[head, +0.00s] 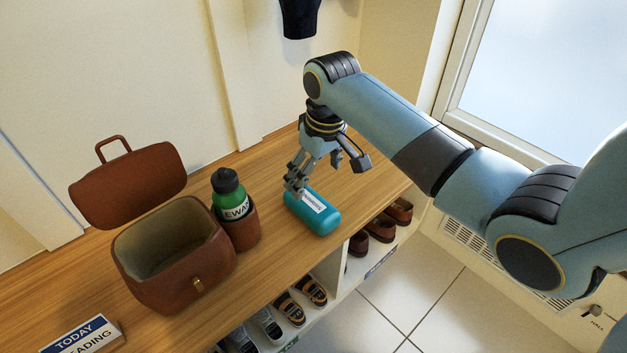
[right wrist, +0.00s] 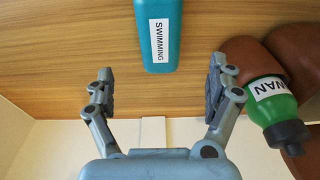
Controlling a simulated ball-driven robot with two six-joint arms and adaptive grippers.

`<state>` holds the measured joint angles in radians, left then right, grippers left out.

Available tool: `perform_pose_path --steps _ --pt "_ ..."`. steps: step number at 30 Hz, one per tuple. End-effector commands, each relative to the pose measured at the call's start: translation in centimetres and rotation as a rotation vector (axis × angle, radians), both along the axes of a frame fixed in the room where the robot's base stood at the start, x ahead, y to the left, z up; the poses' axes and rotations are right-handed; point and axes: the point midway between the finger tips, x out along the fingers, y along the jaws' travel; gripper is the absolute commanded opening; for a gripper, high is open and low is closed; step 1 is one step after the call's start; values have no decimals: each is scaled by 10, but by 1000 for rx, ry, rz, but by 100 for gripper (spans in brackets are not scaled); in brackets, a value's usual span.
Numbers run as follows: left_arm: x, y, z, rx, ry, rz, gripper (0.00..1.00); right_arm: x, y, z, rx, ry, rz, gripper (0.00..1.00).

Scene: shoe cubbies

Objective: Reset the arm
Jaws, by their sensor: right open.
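My right gripper (head: 327,170) is open and empty in the head view, just above and behind the teal case. Its two spread fingers also show in the right wrist view (right wrist: 160,88). The teal case (head: 318,222) has a white label reading "SWIMMING" and lies on the wooden bench top (head: 265,270). In the right wrist view the case (right wrist: 172,45) lies beyond the fingertips, apart from them. My left gripper is in neither view.
An open brown bag (head: 185,275) stands left on the bench. A green bottle (head: 229,196) sits upright in a brown holder (head: 243,230) beside it. A "TODAY" sign (head: 82,338) stands at front left. Shoes (head: 381,230) fill cubbies below.

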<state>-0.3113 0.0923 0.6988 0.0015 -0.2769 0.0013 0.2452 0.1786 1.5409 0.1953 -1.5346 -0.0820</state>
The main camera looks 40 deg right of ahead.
Motion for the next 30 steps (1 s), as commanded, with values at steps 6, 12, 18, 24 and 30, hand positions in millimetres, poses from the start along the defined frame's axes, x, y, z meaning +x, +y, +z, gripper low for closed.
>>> perform_pose_path --steps 6,12,18,24,30 --pt "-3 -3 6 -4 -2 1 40 -3 -1 19 0 1 0 89" --pt "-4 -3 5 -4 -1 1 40 -4 0 19 0 3 0 89" --pt "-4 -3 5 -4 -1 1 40 -4 0 19 0 2 0 89" --pt "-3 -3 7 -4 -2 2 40 -8 0 16 0 11 0 89" --pt "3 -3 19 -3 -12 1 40 -83 6 -35 14 174 -10 89"
